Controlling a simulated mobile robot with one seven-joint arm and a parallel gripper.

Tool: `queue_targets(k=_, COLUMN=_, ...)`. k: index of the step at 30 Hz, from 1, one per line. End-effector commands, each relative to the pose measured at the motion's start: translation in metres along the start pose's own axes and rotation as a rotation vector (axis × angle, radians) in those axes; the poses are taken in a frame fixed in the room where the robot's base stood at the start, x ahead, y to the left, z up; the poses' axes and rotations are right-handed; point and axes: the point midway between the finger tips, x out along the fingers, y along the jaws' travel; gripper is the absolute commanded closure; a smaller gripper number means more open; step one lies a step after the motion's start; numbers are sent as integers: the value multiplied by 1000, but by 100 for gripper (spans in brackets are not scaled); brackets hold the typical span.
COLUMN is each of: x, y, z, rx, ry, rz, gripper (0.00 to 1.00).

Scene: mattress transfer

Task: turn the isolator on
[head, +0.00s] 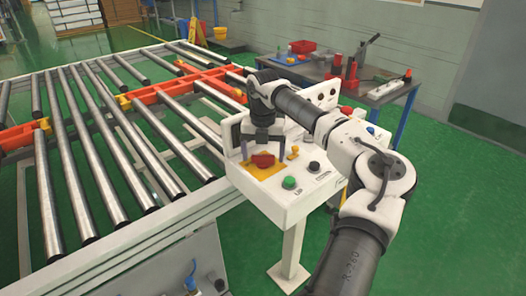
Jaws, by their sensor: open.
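The isolator (263,161) looks like a red rotary knob on a yellow plate (270,174), on the sloped face of a white control box (310,190). My gripper (262,150) points down over the knob, with one finger to its left and one to its right. The jaws are open. Whether a finger touches the knob I cannot tell. The exact angle of the knob is too small to read.
A green button (289,182), a black button (314,166) and a small yellow switch (293,153) sit close by on the box. A roller conveyor (110,150) stands to the left. A workbench (385,92) with red tools stands behind.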

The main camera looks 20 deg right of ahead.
Motion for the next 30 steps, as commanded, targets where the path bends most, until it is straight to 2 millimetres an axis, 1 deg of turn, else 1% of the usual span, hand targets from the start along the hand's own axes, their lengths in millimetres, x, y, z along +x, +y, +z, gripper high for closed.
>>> queue_targets(k=6, x=1, y=0, z=0, rx=0, ry=0, rz=0, gripper=16)
queue_targets(k=16, x=0, y=0, z=0, rx=-1, ry=0, rz=0, gripper=60)
queue_targets(k=17, x=0, y=0, z=0, rx=-1, ry=0, rz=0, gripper=61)
queue_targets(k=24, x=1, y=0, z=0, rx=22, ry=0, rz=0, gripper=61)
queue_targets(k=30, x=2, y=0, z=0, rx=112, ry=-1, rz=-1, gripper=61)
